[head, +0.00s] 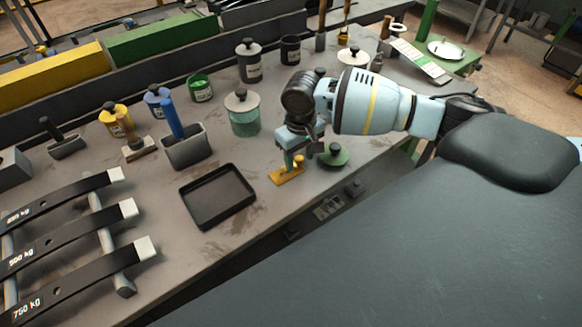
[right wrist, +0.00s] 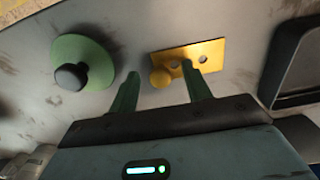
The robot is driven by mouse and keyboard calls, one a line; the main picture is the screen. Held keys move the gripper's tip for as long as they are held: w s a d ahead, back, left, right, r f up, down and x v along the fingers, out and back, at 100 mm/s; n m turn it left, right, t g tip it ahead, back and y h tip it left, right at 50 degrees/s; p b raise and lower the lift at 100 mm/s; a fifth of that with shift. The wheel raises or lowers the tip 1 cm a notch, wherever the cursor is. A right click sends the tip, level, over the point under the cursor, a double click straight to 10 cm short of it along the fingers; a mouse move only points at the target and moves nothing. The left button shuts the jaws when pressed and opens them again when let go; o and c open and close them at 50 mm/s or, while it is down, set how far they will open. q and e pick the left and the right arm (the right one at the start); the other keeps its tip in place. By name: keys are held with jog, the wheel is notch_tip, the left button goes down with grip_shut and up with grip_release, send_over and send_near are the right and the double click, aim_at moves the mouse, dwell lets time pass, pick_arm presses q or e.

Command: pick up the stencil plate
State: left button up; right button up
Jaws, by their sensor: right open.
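The stencil plate looks to be the small yellow plate (head: 286,174) with holes and a round yellow knob. It lies flat on the workbench near its front edge, and in the right wrist view the plate (right wrist: 211,50) is just beyond the fingertips. My right gripper (head: 293,161) points down over it, and the arm comes in from the right. In the right wrist view its two green fingers (right wrist: 160,80) are apart, with the knob showing between their tips and nothing held. My left gripper is not in view.
A green disc with a dark knob (head: 335,156) lies just right of the gripper. A black tray (head: 217,222) is to its left. Lidded jars, including a teal one (head: 244,121), stand behind. A grey holder with a blue handle (head: 185,152) and black labelled bars (head: 68,235) are further left.

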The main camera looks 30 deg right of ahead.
aim_at(298, 158)
jog(key=shift+c, duration=0.2)
jog(key=c, duration=0.9)
notch_tip(298, 158, up, 10)
jog(key=shift+p, duration=0.45)
jog(key=shift+w+a, duration=0.1)
jog(key=shift+a, duration=0.05)
